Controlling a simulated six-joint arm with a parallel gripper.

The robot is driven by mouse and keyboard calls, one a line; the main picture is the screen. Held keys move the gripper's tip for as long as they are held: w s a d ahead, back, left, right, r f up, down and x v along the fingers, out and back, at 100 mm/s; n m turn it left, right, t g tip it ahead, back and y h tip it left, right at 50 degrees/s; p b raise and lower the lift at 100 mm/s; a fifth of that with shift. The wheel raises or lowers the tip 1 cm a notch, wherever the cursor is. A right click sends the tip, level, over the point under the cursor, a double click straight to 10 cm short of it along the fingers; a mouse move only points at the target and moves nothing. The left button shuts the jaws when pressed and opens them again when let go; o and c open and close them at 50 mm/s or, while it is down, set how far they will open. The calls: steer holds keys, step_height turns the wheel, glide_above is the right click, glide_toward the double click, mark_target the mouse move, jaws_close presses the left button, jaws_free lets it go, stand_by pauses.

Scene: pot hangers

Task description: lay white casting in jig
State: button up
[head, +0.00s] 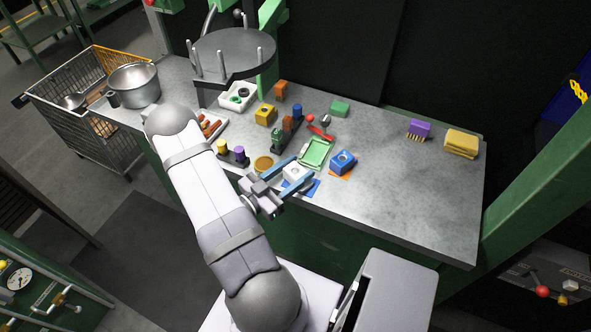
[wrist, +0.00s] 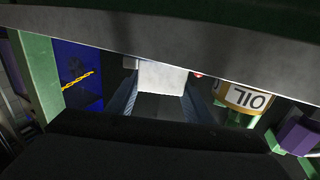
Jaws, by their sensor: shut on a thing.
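The white casting (head: 296,173) is a small block between the blue fingers of my gripper (head: 303,170), near the table's front edge. In the wrist view the white casting (wrist: 163,77) shows as a pale face between both fingers (wrist: 160,95), which are shut on it. A blue mat (head: 313,187) shows beside and below it; I cannot tell whether the casting touches it. A green tray-like fixture (head: 316,152) with a red-handled clamp (head: 320,132) lies just behind and to the right; it looks like the jig. It appears empty.
A blue casting (head: 343,161) on an orange mat (head: 346,174) stands right of my gripper. A round stand (head: 234,62) with pegs rises at back left. The table's right is mostly clear.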

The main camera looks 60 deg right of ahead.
steer(key=o, duration=1.2)
steer(key=shift+f, duration=0.1)
steer(key=shift+r, duration=0.25)
steer(key=shift+w+a+f, duration=0.1)
steer(key=shift+a+f, duration=0.05)
steer(key=shift+a, duration=0.05)
steer(key=b+v, duration=0.2)
steer(key=v, duration=0.9)
steer(key=shift+a, duration=0.3)
steer(key=shift+w, duration=0.1)
